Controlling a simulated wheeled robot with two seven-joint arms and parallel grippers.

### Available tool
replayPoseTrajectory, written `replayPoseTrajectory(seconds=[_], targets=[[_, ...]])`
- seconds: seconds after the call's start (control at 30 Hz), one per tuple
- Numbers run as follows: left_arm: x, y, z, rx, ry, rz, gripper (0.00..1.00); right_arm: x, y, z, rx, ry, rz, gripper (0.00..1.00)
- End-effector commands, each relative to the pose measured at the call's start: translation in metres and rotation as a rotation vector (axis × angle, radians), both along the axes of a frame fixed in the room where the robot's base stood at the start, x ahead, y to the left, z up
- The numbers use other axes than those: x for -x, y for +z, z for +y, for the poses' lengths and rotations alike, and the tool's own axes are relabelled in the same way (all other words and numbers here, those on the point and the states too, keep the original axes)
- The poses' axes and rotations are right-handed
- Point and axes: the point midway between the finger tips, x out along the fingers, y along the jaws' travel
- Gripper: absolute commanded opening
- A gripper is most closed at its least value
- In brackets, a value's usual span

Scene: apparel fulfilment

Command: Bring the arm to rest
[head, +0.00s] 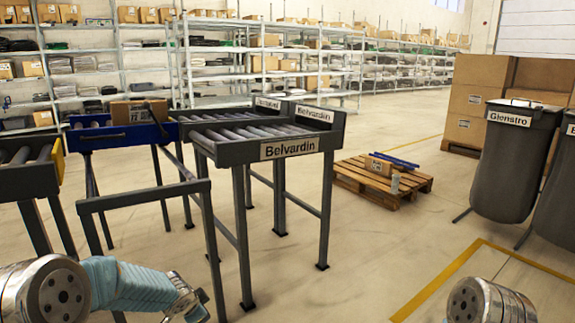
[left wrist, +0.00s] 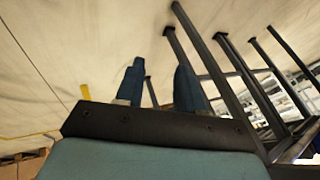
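My left arm comes in at the lower left of the head view, with its light-blue link pointing right. In the left wrist view my left gripper (left wrist: 159,75) shows two dark blue fingers spread apart. Only floor and dark metal legs show between and beyond them, so it is open and empty. A round metal part of my right arm shows at the bottom right of the head view. My right gripper is out of view.
A roller conveyor labelled Belvardin (head: 290,148) stands ahead, with a box (head: 140,112) on its blue section. A pallet (head: 375,182) with a carton lies on the floor. A Glenstro bin (head: 515,160) stands right. Shelving lines the back. Floor between pallet and bins is clear.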

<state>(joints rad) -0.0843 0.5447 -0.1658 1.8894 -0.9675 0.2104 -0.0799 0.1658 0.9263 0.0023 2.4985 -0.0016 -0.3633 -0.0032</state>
Motion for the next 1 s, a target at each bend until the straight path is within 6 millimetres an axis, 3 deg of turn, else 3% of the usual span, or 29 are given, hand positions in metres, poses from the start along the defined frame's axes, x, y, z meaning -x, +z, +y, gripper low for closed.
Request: replayPoseTrajectory(seconds=[0.03, 0.2, 0.33, 0.5, 0.6, 0.7, 1.0], targets=[[0.021, -0.029, -0.016, 0.078, 0.027, 0.065, 0.38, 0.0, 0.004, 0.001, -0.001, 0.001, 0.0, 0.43], [0.108, -0.112, -0.07, 0.362, 0.225, 0.284, 0.38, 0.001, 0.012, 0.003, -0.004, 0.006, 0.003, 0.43], [0.184, -0.155, -0.102, 0.526, 0.458, 0.445, 0.38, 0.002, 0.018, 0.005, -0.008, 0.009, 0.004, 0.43], [0.264, -0.181, -0.119, 0.609, 0.74, 0.585, 0.38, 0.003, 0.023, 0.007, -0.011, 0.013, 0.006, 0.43], [0.29, -0.186, -0.122, 0.615, 0.833, 0.622, 0.38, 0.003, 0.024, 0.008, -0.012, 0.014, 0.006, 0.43], [0.3, -0.188, -0.122, 0.614, 0.874, 0.634, 0.38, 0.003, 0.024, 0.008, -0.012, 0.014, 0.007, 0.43], [0.3, -0.188, -0.122, 0.615, 0.877, 0.634, 0.38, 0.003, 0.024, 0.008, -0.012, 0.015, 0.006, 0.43]])
